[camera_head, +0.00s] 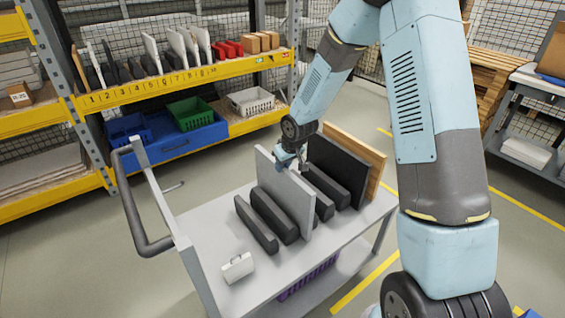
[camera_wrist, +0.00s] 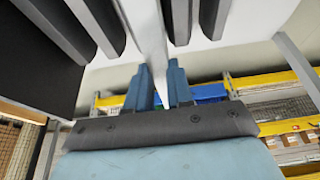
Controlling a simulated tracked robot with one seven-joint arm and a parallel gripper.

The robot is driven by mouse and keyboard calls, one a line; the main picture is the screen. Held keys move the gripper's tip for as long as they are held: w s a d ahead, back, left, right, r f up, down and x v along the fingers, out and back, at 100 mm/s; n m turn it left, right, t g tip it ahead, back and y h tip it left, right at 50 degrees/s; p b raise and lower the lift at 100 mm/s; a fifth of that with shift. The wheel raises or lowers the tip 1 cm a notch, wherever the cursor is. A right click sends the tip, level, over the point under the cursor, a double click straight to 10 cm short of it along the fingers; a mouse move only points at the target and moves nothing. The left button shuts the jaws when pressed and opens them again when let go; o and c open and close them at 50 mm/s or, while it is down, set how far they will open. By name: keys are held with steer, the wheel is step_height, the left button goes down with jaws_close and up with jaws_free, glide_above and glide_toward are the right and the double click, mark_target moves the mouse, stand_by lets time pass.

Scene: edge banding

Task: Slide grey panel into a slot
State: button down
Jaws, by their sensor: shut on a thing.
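The grey panel (camera_head: 287,190) stands upright and edge-on among the black bars on the trolley, with bars on both its left and right. Its lower edge is down between the bars; I cannot tell whether it touches the bottom. My gripper (camera_head: 288,160) is shut on the panel's upper far part. In the wrist view, the two blue fingers of my gripper (camera_wrist: 161,78) sit on either side of the panel's thin edge (camera_wrist: 148,38). The black bars (camera_head: 272,214) form the slots; they also show in the wrist view (camera_wrist: 105,22).
A black panel (camera_head: 335,168) and a wooden board (camera_head: 372,165) stand at the trolley's right end. A small white object (camera_head: 238,268) lies on the grey trolley top (camera_head: 205,230) at front left. A yellow shelf (camera_head: 165,82) with panels and bins stands behind.

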stand_by(0.3)
steer(key=c, duration=0.9)
jaws_free()
steer(key=shift+f, duration=0.1)
steer(key=s+d+r+m+h, duration=0.1)
steer(key=s+d+r, duration=0.45)
steer(key=r, duration=0.35)
steer(key=s+d+r+m+t+h, duration=0.1)
steer(key=s+d+r, duration=0.4)
steer(key=r, duration=0.5)
steer(key=s+d+r+m+h, duration=0.1)
steer(key=s+d+r, duration=0.4)
steer(key=r, duration=0.4)
steer(key=shift+s+d+r+m+t+y, duration=0.15)
steer(key=shift+s+d+r+m, duration=0.7)
steer(key=shift+s, duration=2.2)
steer(key=shift+s+d+r+m+t+y, duration=0.15)
steer(key=shift+s+d+r+m, duration=0.6)
steer(key=shift+s, duration=2.25)
steer(key=shift+s+d+r+m+t, duration=0.25)
steer(key=shift+s+d+r, duration=1.05)
steer(key=shift+s, duration=1.75)
steer(key=shift+a+r, duration=0.35)
steer(key=shift+a, duration=0.05)
